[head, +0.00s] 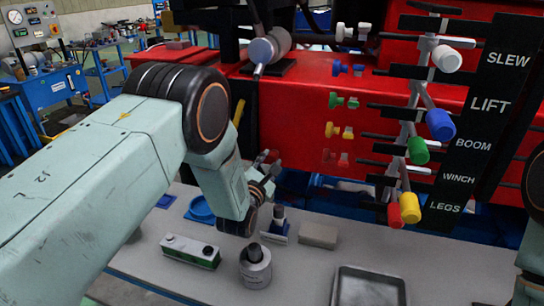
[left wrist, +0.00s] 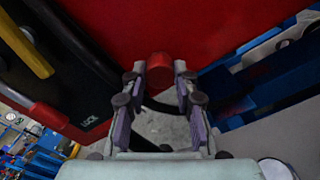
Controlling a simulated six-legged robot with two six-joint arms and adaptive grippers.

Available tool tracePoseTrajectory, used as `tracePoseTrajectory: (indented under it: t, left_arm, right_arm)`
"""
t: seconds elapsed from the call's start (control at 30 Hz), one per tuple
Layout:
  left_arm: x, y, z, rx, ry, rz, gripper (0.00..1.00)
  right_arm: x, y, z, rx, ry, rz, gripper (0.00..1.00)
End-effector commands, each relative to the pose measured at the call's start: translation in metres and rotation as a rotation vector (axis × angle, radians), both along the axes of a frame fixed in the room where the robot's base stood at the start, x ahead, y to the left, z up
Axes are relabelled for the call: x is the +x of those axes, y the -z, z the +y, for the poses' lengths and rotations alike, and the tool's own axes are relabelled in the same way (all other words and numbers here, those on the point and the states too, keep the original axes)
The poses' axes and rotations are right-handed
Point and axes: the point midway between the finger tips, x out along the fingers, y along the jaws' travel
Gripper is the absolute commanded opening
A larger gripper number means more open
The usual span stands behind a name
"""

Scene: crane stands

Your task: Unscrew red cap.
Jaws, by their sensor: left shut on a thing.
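The red cap (left wrist: 160,66) is a short round piece against the red panel (left wrist: 205,28), seen in the left wrist view. My left gripper (left wrist: 160,76) has one finger on each side of it, shut on it at the fingertips. In the head view my left gripper (head: 268,160) is small and low in front of the red panel, and the cap is mostly hidden by its fingers. I cannot tell whether the cap is loose on its thread. My right gripper is not in view.
Colored levers with labels (head: 480,145) stand at the right. The grey bench (head: 300,265) holds a green-white box (head: 191,250), a round can (head: 255,268), a sponge-like block (head: 318,235) and a metal tray (head: 370,287). In the wrist view a yellow bar (left wrist: 25,42) and red-ended bar (left wrist: 48,115) are at left.

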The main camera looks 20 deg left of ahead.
Motion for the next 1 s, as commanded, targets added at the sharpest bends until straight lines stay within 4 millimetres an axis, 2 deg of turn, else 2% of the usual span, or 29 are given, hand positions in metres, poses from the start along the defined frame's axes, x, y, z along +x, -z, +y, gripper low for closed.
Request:
tracePoseTrajectory:
  t: [0.33, 0.63, 0.67, 0.9, 1.0]
  left_arm:
    - [-0.0020, 0.0028, -0.0002, -0.361, 0.000, 0.022, 0.00]
    - [-0.0020, 0.0034, -0.0002, -0.406, -0.001, 0.022, 0.00]
    - [-0.0020, 0.0034, -0.0002, -0.406, -0.001, 0.023, 0.30]
    - [-0.0012, 0.0018, -0.0002, -0.405, 0.000, 0.019, 0.50]
    - [-0.0009, 0.0013, -0.0002, -0.405, 0.000, 0.017, 0.55]
  right_arm:
    - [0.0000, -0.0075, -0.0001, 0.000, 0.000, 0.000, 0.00]
    - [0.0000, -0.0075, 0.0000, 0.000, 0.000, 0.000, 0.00]
    - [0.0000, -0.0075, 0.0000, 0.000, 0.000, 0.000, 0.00]
    - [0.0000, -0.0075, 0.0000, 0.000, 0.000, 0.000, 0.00]
    - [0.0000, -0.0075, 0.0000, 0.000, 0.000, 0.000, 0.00]
